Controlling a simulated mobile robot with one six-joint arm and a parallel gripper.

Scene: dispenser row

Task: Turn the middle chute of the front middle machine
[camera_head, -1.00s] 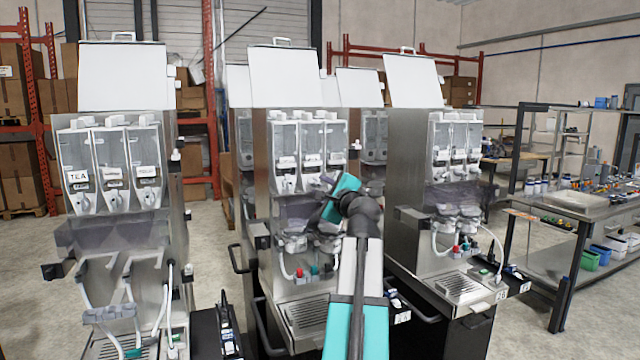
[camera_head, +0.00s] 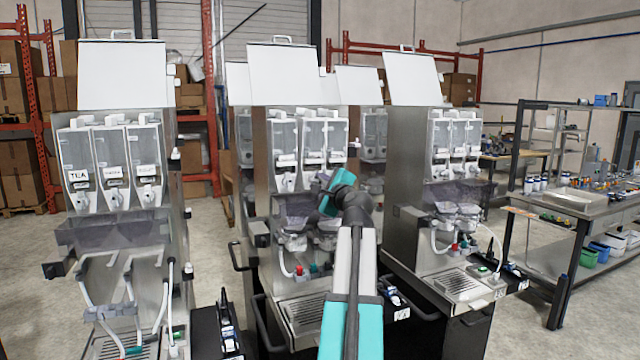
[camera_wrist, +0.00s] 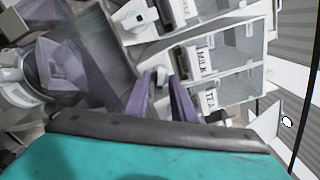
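The front middle machine (camera_head: 262,150) stands at the centre of the head view, with three clear canisters side by side. Its middle canister (camera_head: 312,130) has a white chute below, partly hidden by my teal wrist. In the wrist view, turned on its side, the middle chute (camera_wrist: 160,76) is a small white spout beside the canister labelled MILK (camera_wrist: 235,42). My gripper (camera_wrist: 164,76) has two purple fingers spread apart, with the chute in the gap between their tips. Whether either finger touches it I cannot tell. The canister labelled TEA (camera_wrist: 232,82) lies next to it.
A clear mixing bowl (camera_wrist: 70,65) and a dark translucent cover sit close to the fingers on the left of the wrist view. Another machine (camera_head: 110,235) stands on the left and one (camera_head: 408,160) on the right. A workbench (camera_head: 560,215) is farther right.

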